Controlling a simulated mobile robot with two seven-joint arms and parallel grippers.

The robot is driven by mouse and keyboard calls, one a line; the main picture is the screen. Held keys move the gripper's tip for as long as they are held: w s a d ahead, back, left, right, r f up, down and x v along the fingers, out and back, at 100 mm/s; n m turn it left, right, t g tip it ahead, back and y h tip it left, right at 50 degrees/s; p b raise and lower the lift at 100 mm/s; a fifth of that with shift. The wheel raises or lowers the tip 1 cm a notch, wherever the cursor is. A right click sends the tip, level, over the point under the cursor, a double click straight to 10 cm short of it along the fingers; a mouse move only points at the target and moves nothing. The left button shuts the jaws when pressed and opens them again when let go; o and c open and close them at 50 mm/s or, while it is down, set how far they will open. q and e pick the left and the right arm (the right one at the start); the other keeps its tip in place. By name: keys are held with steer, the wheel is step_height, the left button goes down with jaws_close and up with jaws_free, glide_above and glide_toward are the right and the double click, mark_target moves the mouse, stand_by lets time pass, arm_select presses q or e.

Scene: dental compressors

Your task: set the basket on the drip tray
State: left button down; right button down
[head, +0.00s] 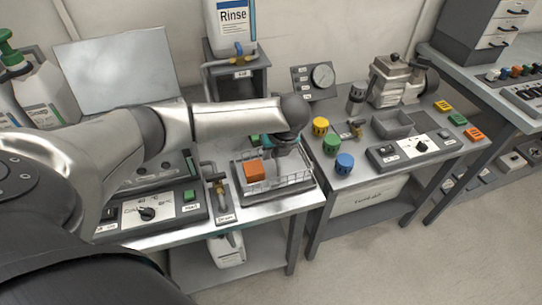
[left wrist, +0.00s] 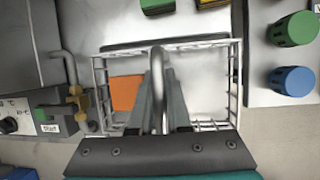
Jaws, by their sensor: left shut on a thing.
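The wire basket (head: 282,180) is over the drip tray (head: 250,199) near the right end of the left bench. An orange block (head: 254,170) is in the basket's left part and also shows in the left wrist view (left wrist: 126,93). My left gripper (left wrist: 160,105) is shut on the basket's upright handle, between the basket's two sides. In the head view the gripper (head: 284,146) is above the basket, partly hidden by my wrist. The basket looks level and lies roughly within the tray's outline. I cannot tell whether its bottom touches the tray. My right gripper is out of view.
A brass tap (head: 219,189) and a control panel (head: 150,211) stand left of the tray. Green (head: 331,143), blue (head: 344,162) and yellow (head: 320,125) knobs are on the bench to the right, across a gap. A Rinse bottle (head: 231,25) stands behind on a shelf.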

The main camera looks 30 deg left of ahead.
arm_select(q)
steer(key=shift+f, duration=0.3)
steer(key=c, duration=0.9)
jaws_free()
steer(key=shift+p+v, duration=1.6)
steer(key=shift+v, duration=4.45)
steer(key=shift+d, duration=0.1)
